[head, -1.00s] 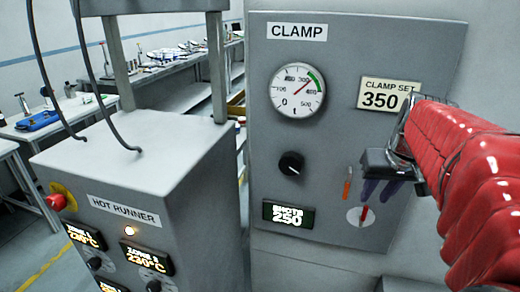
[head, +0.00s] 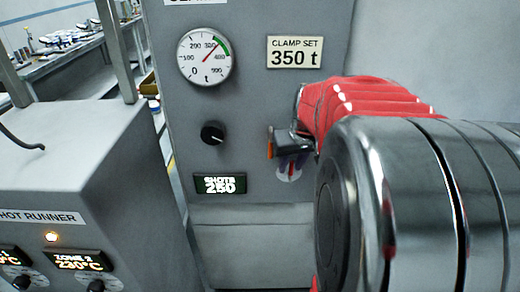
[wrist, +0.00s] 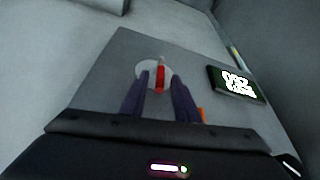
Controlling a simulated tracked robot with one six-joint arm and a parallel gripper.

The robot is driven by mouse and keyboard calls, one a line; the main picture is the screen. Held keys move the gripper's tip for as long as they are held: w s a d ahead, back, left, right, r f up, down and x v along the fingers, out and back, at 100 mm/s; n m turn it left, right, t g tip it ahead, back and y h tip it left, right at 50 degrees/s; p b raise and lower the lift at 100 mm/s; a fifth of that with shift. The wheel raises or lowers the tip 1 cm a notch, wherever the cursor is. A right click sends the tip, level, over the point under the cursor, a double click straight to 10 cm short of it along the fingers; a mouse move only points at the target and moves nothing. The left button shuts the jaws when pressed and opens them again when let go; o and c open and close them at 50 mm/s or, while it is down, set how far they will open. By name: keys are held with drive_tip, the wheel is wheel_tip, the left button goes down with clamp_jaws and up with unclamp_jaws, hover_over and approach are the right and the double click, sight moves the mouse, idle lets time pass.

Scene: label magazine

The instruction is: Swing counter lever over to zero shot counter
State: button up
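The red counter lever (wrist: 160,76) sits on a round white plate (wrist: 142,69) on the grey panel. In the wrist view it shows between the two purple fingers of my gripper (wrist: 160,78). My gripper is open, with a finger on either side of the lever; I cannot tell whether the tips reach around it or are still short of it.
A black knob (head: 213,134), a dial gauge (head: 205,57) and a "CLAMP SET 350 t" label (head: 295,53) are on the panel. The hot runner cabinet (head: 100,150) stands at the left.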

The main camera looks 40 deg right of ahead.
clamp_jaws()
idle(0.3)
